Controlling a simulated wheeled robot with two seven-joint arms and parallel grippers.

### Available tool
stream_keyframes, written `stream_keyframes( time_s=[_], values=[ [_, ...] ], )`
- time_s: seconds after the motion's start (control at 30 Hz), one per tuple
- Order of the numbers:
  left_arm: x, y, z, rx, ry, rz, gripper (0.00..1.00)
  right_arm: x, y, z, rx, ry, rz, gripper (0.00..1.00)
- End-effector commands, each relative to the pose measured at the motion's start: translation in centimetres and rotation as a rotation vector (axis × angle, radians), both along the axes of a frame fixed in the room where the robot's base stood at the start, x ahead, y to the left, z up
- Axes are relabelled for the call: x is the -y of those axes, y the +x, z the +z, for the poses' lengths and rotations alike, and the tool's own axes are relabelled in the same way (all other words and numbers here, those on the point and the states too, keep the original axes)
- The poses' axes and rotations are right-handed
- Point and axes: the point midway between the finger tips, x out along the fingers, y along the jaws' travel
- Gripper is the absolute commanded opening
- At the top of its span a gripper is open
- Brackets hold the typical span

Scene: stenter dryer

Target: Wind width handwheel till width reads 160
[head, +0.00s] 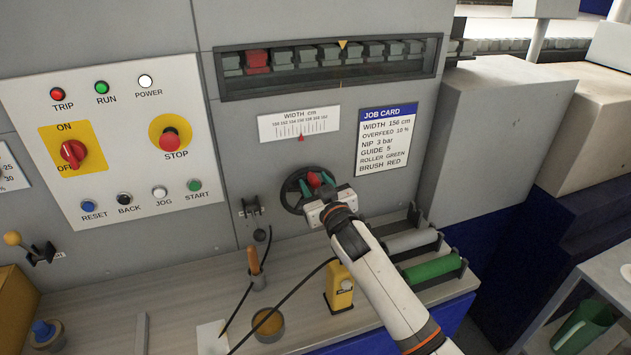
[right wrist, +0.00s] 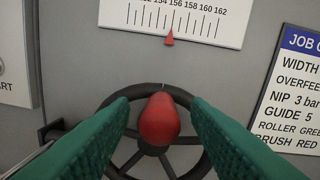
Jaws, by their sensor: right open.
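The width handwheel (head: 287,196) is a dark spoked wheel on the grey panel, with a red knob (right wrist: 159,120). My right gripper (head: 320,183) is at the wheel. Its green fingers are open on either side of the knob in the right wrist view (right wrist: 161,106), with gaps visible between fingers and knob. The gripper hides part of the wheel in the head view. Above is the white width scale (head: 299,123), also in the right wrist view (right wrist: 186,18). Its red pointer (right wrist: 169,39) stands at about 155 to 156. My left gripper is not in view.
A job card (head: 387,140) reads width 156 cm. A switch panel (head: 115,145) is at left. On the shelf below are a yellow device (head: 340,287), a brown-handled tool (head: 254,262), a cup (head: 268,325) and grey and green rollers (head: 432,268). A black cable crosses the shelf.

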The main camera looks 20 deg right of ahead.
Motion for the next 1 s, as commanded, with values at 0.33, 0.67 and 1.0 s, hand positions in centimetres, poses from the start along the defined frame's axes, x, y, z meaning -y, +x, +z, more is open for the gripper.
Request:
stream_keyframes(
  time_s=[0.33, 0.67, 1.0],
  values=[
    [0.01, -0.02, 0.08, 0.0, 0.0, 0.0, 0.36, -0.07, 0.43, -0.03, 0.0, 0.001, 0.001, 0.43],
    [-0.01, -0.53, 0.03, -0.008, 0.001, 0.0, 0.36, -0.05, 0.41, -0.02, 0.0, 0.001, 0.001, 0.0],
    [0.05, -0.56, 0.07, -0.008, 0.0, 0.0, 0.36, 0.12, 0.41, -0.04, -0.002, 0.033, 0.0, 0.0]
  ],
)
